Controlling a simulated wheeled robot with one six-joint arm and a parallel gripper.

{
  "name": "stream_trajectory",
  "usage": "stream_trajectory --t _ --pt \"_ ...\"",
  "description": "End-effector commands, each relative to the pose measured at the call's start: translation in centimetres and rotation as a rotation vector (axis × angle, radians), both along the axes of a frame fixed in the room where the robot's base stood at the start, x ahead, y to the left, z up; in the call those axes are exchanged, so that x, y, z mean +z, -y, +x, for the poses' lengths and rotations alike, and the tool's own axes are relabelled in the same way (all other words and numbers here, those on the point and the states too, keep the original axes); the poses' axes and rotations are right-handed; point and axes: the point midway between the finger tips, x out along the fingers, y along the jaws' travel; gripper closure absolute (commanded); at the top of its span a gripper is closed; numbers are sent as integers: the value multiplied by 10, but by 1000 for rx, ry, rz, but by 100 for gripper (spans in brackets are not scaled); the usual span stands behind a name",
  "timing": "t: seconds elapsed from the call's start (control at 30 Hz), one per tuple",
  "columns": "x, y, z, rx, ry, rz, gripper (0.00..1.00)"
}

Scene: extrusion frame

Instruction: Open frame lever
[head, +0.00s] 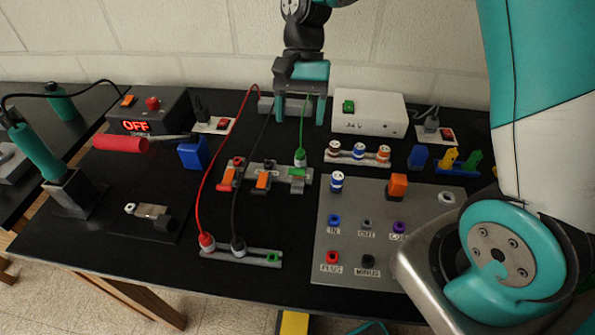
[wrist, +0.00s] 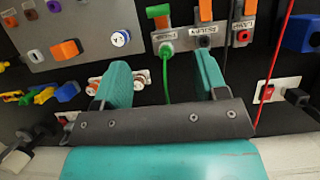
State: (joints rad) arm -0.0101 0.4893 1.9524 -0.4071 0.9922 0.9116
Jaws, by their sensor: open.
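A grey terminal strip (head: 279,168) in the middle of the table carries a green lever (head: 298,173) at its right end and two orange levers, one in the middle (head: 263,181) and one at the left (head: 228,177). In the wrist view the green lever (wrist: 158,12) lies sideways, unlike the orange lever (wrist: 205,10) beside it. The labels are too small to read surely. A green plug (head: 300,157) with a green cable sits behind the green lever. My gripper (head: 300,112) is open, pointing down behind the strip, apart from the levers. The cable shows between its fingers (wrist: 163,70).
Red and black cables (head: 232,165) arch left of my gripper to a front strip (head: 240,255). A grey panel (head: 350,262) with an orange block (head: 397,186) stands right. A white box (head: 367,112) is close right of my gripper. A blue block (head: 194,153) stands left.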

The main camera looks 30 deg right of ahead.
Motion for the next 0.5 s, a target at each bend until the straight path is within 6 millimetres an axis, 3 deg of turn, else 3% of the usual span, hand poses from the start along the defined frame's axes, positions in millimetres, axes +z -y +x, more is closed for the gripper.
stream_trajectory --t 0.3,0.5 --pt "-68 -15 -26 3 -6 -2 34" --pt "-100 -23 -36 3 -2 -1 34"
